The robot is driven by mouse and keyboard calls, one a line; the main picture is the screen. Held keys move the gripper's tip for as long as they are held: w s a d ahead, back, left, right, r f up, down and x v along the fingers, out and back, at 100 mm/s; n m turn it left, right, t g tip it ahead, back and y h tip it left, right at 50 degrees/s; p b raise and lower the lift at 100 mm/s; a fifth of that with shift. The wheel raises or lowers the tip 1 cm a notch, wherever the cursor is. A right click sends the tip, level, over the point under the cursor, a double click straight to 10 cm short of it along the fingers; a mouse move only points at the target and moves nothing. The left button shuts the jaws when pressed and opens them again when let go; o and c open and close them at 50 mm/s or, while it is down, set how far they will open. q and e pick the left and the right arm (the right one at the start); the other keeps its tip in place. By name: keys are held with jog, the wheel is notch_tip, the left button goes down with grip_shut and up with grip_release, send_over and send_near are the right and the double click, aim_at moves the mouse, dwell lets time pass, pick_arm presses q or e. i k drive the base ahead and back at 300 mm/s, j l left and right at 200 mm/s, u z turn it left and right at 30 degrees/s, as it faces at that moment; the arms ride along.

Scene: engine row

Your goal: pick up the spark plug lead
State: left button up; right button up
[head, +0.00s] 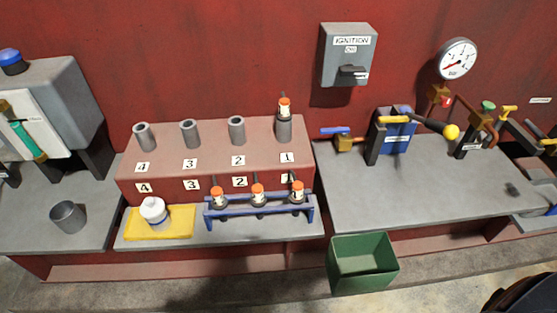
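Three orange-and-black pieces with small white labels, which look like spark plugs or lead ends, stand upright in a blue rack (262,211): a left one (218,195), a middle one (258,192) and a right one (297,189). A similar orange-topped piece (284,106) stands in the grey tube above label 1. I cannot tell which piece is the spark plug lead; no separate loose cable is clear. Neither of my grippers shows in the head view.
Empty grey tubes stand on the red block (263,150) above labels 2, 3 and 4. A white container (153,210) sits on a yellow cloth (180,223). A green bin (363,265) is in front. The right bench (430,200) has clear room along its front.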

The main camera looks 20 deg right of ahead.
aim_at(297, 197)
jog(key=j+z, duration=0.2)
jog(key=z, duration=0.25)
jog(key=j+z, duration=0.15)
jog(key=z, duration=0.3)
jog(key=k+j+z, duration=0.1)
jog(key=z, duration=0.3)
jog(key=k+j+z, duration=0.35)
jog(key=k+j, duration=0.25)
jog(key=j, duration=0.35)
jog(key=k+j+z, duration=0.3)
jog(key=k+j, duration=0.45)
